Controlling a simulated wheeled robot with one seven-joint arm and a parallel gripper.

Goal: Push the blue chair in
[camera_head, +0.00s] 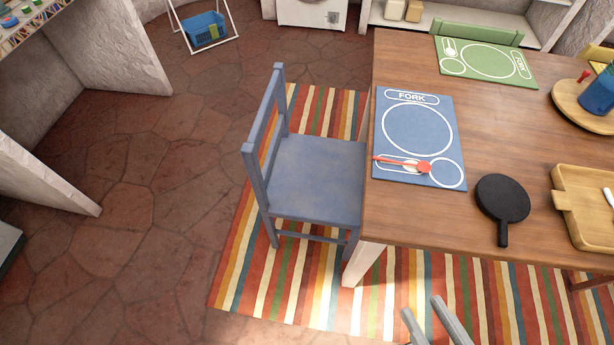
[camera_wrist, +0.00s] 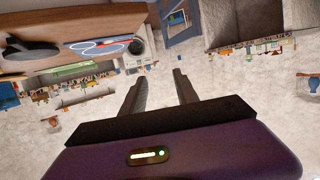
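The blue chair (camera_head: 312,177) stands at the left side of the wooden table (camera_head: 500,100) in the head view. Its seat faces the table, and its front edge meets or passes under the tabletop edge; I cannot tell which. Its backrest (camera_head: 264,137) stands well out from the table. In the wrist view a blue frame at the top looks like the chair (camera_wrist: 182,22), partly cut off. My gripper (camera_head: 425,312) is at the bottom of the head view, near the table's front left leg and apart from the chair. Its fingers (camera_wrist: 159,84) are apart and empty.
A blue placemat (camera_head: 388,145) with a red spoon, a black pan (camera_head: 503,197) and a wooden tray (camera_head: 575,195) lie on the table. A striped rug (camera_head: 250,250) lies under chair and table. The stone floor (camera_head: 130,210) left of the chair is clear.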

